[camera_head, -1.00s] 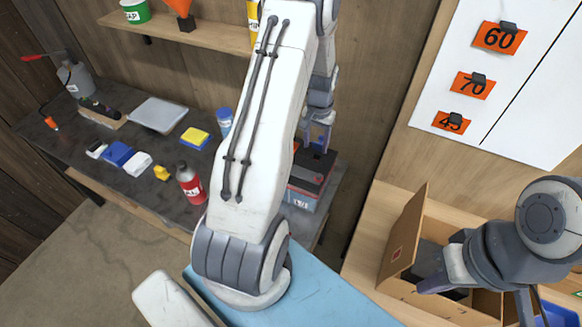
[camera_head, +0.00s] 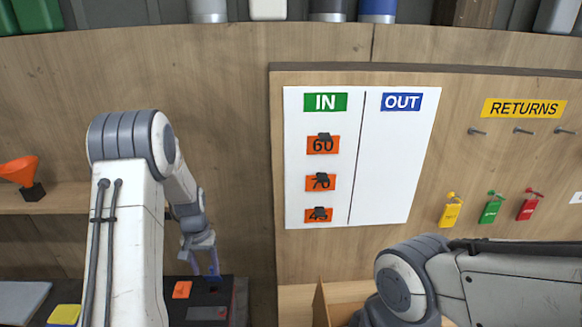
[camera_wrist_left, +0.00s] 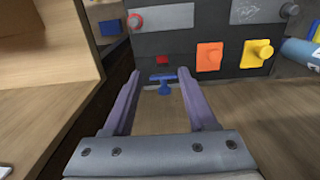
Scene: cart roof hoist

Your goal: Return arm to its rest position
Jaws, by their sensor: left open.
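My left arm (camera_head: 135,225) rises at the left of the head view and bends down at the elbow. My left gripper (camera_head: 207,268) hangs over a dark box top (camera_head: 207,298) at the lower left. In the left wrist view its two purple-grey fingers (camera_wrist_left: 158,78) are spread. A blue T-shaped handle (camera_wrist_left: 163,77) shows between the fingertips, not visibly gripped. My right arm (camera_head: 460,285) comes in from the right; its gripper is out of the picture.
A dark panel (camera_wrist_left: 222,25) with orange, yellow and red parts lies ahead of the left fingers. A wooden shelf (camera_wrist_left: 50,40) stands to their left. An IN/OUT board (camera_head: 355,155) and RETURNS hooks (camera_head: 523,130) are on the wall. An open cardboard box (camera_head: 322,302) is low centre.

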